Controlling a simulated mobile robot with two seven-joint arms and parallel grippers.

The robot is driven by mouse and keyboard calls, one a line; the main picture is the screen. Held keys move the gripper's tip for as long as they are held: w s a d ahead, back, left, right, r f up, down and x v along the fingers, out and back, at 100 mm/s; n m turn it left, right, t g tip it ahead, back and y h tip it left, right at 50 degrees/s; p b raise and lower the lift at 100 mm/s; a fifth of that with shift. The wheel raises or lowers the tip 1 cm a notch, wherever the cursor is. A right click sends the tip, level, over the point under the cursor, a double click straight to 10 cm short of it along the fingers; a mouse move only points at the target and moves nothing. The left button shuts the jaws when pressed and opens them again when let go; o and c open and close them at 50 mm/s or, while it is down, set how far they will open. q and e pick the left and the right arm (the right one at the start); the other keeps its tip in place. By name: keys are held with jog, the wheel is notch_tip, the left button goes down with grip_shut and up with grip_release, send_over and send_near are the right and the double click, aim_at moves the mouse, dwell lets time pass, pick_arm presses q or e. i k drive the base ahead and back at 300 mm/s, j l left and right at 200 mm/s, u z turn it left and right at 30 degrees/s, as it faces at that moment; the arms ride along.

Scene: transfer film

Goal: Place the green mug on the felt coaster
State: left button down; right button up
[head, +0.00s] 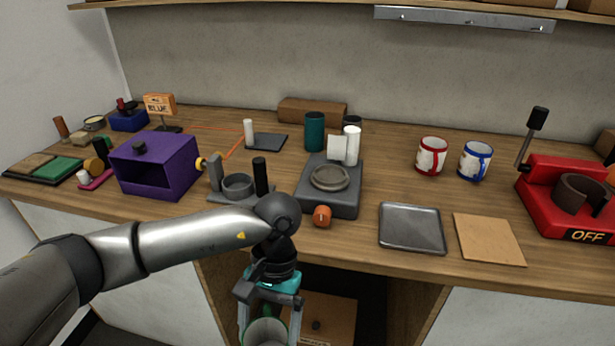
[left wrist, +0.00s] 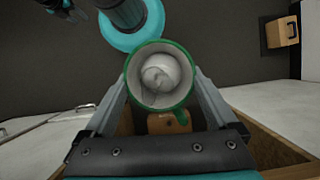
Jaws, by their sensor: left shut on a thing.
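The green mug (left wrist: 185,106) is in my left gripper (left wrist: 160,92). The left wrist view looks into its pale interior, with a finger on each side. In the head view my left gripper (head: 268,318) hangs low in front of the counter, and the mug (head: 266,334) is partly cut off by the bottom edge. A flat tan square mat (head: 489,238) lies bare on the counter at front right; I cannot tell whether it is felt. A dark part with teal, perhaps my right gripper (left wrist: 64,10), shows at the top left of the left wrist view.
A grey metal tray (head: 411,228) lies left of the mat. A red press (head: 565,195) is at right, a grey scale-like device (head: 330,195) and purple box (head: 155,165) at left. An open cupboard is below.

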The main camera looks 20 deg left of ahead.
aim_at(54, 170)
jog(key=i+j+u, duration=0.2)
jog(key=j, duration=1.65)
jog(key=k, duration=0.1)
